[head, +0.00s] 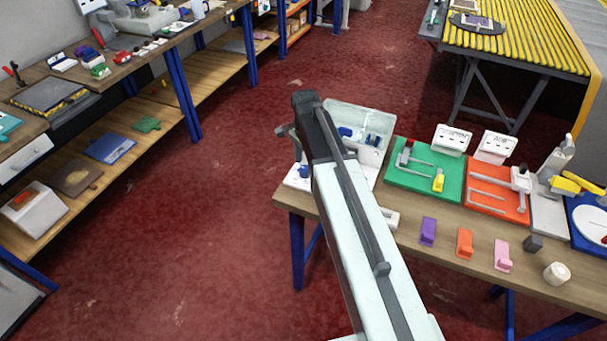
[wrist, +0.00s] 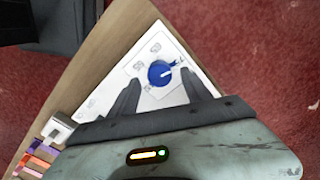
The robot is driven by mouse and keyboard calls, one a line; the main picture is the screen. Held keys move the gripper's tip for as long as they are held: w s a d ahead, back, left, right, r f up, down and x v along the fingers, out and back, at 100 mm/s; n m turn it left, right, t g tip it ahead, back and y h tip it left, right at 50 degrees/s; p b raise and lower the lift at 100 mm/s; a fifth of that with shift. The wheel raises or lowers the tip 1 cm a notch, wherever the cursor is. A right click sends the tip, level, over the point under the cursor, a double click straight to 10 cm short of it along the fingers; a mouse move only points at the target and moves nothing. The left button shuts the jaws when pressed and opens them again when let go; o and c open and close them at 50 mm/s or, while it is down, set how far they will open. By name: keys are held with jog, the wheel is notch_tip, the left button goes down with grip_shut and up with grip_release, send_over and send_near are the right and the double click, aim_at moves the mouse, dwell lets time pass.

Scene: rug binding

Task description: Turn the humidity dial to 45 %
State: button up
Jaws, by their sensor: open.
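The blue humidity dial (wrist: 160,73) sits on a white panel (wrist: 112,88) with faint printed marks around it, in the wrist view. The dial's pointer is turned to the right and slightly up in that view; the marks are too blurred to read. My gripper (wrist: 162,88) is open, with its dark fingers on either side of the dial in the picture. I cannot tell whether they touch it. In the head view the blue dial (head: 304,172) shows on the white panel (head: 293,183) at the table's left corner, partly hidden by my arm.
The wooden table (head: 440,232) holds a clear bin (head: 366,125), a green board (head: 410,182), a red board (head: 487,205) and several coloured clips. A small white block (head: 390,218) lies near my arm. Red floor lies open to the left.

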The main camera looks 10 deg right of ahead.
notch_tip(320, 180, down, 3)
jog(key=shift+r+b, duration=0.2)
jog(key=shift+b, duration=0.35)
jog(key=shift+r, duration=0.15)
jog(key=shift+c, duration=0.4)
grip_shut()
